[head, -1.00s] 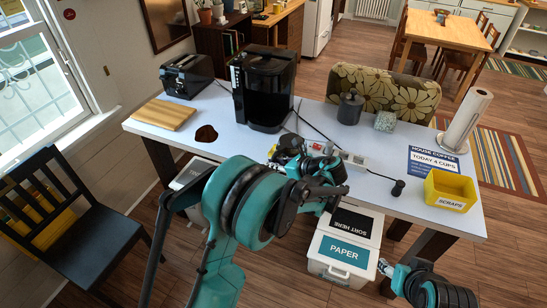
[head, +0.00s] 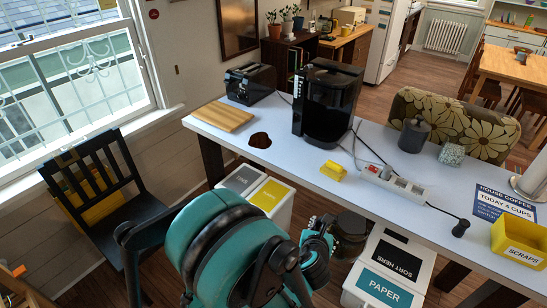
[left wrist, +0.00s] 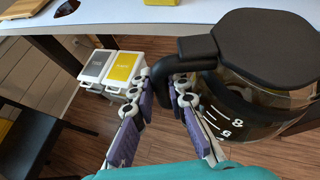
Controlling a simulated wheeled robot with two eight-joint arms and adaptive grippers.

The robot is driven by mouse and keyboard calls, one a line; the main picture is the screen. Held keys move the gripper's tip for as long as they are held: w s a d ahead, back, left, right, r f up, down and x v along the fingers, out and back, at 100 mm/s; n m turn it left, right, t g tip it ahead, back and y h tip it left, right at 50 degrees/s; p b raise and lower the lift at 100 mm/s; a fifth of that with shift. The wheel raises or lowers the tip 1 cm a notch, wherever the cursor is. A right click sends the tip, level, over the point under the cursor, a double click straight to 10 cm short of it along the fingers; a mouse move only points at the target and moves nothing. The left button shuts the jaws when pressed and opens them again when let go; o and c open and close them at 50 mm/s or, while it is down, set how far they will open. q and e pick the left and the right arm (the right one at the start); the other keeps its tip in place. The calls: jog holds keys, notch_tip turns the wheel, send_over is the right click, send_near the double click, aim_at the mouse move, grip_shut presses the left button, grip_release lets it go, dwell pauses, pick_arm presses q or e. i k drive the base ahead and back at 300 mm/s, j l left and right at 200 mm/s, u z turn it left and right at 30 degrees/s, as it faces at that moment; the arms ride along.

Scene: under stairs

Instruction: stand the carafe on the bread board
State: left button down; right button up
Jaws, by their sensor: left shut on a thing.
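The carafe (left wrist: 265,75) has a black lid and handle, dark glass and white marks. My left gripper (left wrist: 163,90) is shut on its handle. In the head view the carafe (head: 350,238) hangs in front of the table's near edge, partly hidden by my left gripper (head: 325,226). The bread board (head: 222,116) lies flat and bare at the left end of the white table, apart from the carafe. A corner of the board (left wrist: 25,8) shows in the left wrist view. My right gripper is out of view.
On the table (head: 290,155) are a toaster (head: 251,83), a coffee machine (head: 326,103), a dark brown patch (head: 260,140), a yellow block (head: 333,171) and a power strip (head: 393,180). Bins (head: 258,193) stand below the near edge. A black chair (head: 105,185) stands at left.

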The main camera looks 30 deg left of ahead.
aim_at(223, 116)
jog(key=i+j, duration=0.1)
jog(key=j, duration=0.3)
jog(key=i+j+u, duration=0.15)
jog(key=j, duration=0.65)
jog(key=i+j+u, duration=0.15)
jog(key=j, duration=0.25)
jog(key=i+j, duration=0.2)
jog(key=j, duration=0.2)
jog(key=i+j+u, duration=0.15)
jog(key=j, duration=0.2)
jog(key=i+j, duration=0.1)
jog(key=j, duration=0.3)
jog(key=u, duration=0.05)
